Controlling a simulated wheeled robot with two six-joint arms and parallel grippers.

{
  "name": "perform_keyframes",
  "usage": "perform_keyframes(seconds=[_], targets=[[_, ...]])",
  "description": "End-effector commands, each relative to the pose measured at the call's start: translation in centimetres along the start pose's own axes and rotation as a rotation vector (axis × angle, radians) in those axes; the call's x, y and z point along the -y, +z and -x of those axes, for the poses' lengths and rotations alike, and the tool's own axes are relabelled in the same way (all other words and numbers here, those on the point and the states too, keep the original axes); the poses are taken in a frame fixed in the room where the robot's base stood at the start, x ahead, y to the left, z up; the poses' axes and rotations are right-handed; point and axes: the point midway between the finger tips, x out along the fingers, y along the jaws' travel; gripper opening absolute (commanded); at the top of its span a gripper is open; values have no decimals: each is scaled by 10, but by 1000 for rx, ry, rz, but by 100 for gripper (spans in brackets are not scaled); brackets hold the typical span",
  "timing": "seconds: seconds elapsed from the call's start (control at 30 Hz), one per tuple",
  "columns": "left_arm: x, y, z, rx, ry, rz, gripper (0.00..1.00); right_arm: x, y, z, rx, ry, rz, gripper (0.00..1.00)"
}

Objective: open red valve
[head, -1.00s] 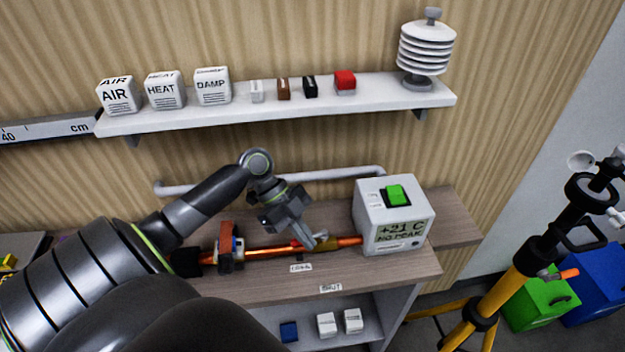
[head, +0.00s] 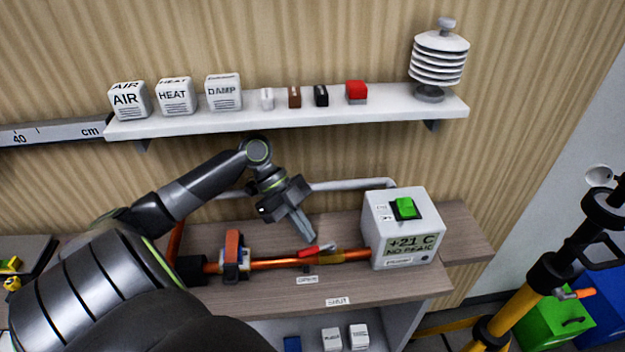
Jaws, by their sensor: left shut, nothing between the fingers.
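The red valve handle (head: 317,249) sits on a brass body on the horizontal copper pipe (head: 280,262) above the bench. The handle lies nearly along the pipe, tilted slightly up to the right. My left gripper (head: 308,236) is shut and empty, pointing down, with its fingertips just above and behind the handle. I cannot tell whether the tips touch it. A small label (head: 307,280) is on the bench in front of the valve, and a "SHUT" label (head: 337,301) is nearer the front edge. My right gripper is not in view.
A white box (head: 401,230) with a green switch and a display stands at the pipe's right end. A shelf (head: 290,121) with labelled blocks hangs above. A yellow tripod (head: 530,300) stands at right.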

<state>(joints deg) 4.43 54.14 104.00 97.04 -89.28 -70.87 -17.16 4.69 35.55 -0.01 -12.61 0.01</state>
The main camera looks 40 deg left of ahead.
Motion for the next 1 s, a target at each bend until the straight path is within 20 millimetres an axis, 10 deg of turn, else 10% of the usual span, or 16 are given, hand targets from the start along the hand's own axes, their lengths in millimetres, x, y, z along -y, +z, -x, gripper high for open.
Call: perform_keyframes(seconds=[1.0], targets=[[0,0,26,0,0,0,0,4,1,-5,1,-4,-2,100]])
